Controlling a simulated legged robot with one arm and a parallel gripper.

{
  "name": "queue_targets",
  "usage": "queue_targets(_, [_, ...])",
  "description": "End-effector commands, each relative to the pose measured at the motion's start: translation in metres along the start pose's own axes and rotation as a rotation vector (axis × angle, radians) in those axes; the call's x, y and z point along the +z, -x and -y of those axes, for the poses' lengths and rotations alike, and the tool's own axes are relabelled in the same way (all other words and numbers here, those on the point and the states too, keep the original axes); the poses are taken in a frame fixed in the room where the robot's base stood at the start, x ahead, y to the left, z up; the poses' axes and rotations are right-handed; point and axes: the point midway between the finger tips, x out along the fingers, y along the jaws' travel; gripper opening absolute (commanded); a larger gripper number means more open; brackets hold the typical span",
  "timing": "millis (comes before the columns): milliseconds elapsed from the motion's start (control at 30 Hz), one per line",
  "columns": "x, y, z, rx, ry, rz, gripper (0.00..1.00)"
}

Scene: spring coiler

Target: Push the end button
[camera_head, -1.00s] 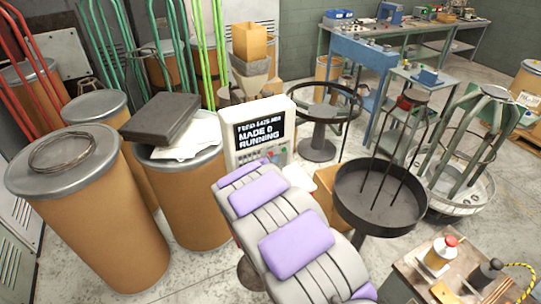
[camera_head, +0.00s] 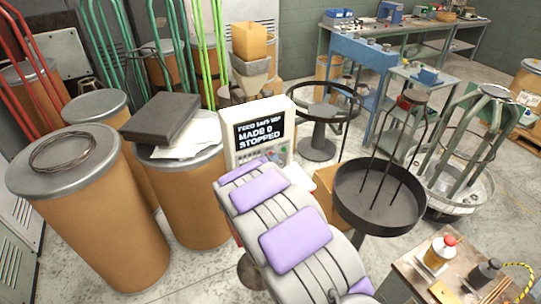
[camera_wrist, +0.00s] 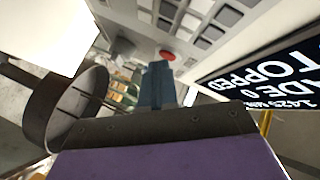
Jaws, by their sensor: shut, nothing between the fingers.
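The coiler's control box (camera_head: 260,115) is white, with a dark display (camera_head: 265,132) that reads MADE 0 and STOPPED. Its button panel is partly hidden behind my arm in the head view. In the wrist view a round red button (camera_wrist: 167,55) sits on the panel beside several grey square keys (camera_wrist: 200,22). Which button is the end button cannot be read. My gripper (camera_wrist: 159,68) is shut and empty; its blue fingertips appear just below the red button in the picture. Whether they touch it cannot be told.
A dark round pan (camera_head: 380,200) with upright rods stands right of my arm. Several brown drums (camera_head: 95,220) stand on the left. A small table (camera_head: 425,270) with a red-topped yellow device (camera_head: 442,250) is at lower right.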

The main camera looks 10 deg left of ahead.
Motion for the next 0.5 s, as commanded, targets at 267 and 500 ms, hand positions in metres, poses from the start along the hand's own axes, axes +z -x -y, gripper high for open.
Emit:
queue_targets(267, [-0.003,0.005,-0.004,-0.001,0.000,-0.001,0.00])
queue_targets(500, [-0.007,0.011,-0.009,0.000,-0.002,0.000,0.00])
